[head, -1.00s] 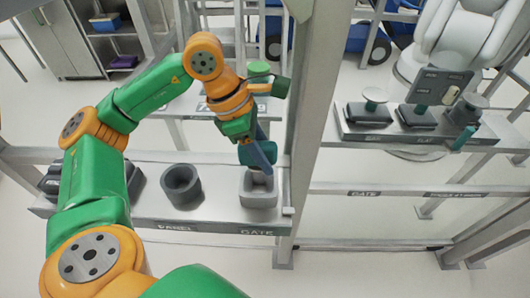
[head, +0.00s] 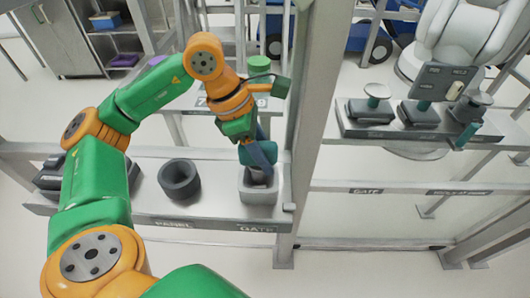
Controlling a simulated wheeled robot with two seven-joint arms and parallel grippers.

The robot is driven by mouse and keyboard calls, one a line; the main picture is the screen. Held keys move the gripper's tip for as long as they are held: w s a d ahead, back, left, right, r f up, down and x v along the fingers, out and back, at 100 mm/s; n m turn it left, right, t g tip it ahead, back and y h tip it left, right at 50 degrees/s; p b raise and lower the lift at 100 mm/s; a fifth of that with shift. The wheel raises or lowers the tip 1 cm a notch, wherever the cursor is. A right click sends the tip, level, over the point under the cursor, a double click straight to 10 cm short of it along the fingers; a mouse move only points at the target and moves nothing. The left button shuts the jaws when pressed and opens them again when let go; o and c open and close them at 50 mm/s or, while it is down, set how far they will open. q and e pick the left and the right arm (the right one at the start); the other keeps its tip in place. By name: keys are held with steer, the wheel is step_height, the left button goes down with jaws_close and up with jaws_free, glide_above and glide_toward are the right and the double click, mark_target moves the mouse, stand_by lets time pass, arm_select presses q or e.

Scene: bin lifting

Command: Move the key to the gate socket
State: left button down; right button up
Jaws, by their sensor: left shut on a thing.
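My left gripper (head: 259,160) comes in from the left and points down over the gate socket. It is shut on the key (head: 261,176), a small grey piece mostly hidden by the blue-teal fingers. The gate socket (head: 258,194) is a light grey squarish cup on the shelf, behind the GATE label. The key's lower end is at the socket's opening; I cannot tell how deep it sits. My right gripper is not in view.
A dark round cup (head: 180,180) stands left of the gate socket, by the PANEL label. A thick grey post (head: 311,120) rises close to the right of my left gripper. Beyond it, a shelf (head: 345,130) carries several dark devices.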

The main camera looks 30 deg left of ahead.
arm_select(q)
steer(key=shift+f, duration=0.25)
stand_by(0.3)
steer(key=shift+f+b, duration=1.2)
steer(key=shift+b, duration=0.05)
steer(key=shift+c, duration=1.9)
jaws_free()
steer(key=shift+o, duration=0.2)
steer(key=o, duration=0.3)
steer(key=shift+o, duration=0.2)
steer(key=shift+r, duration=0.1)
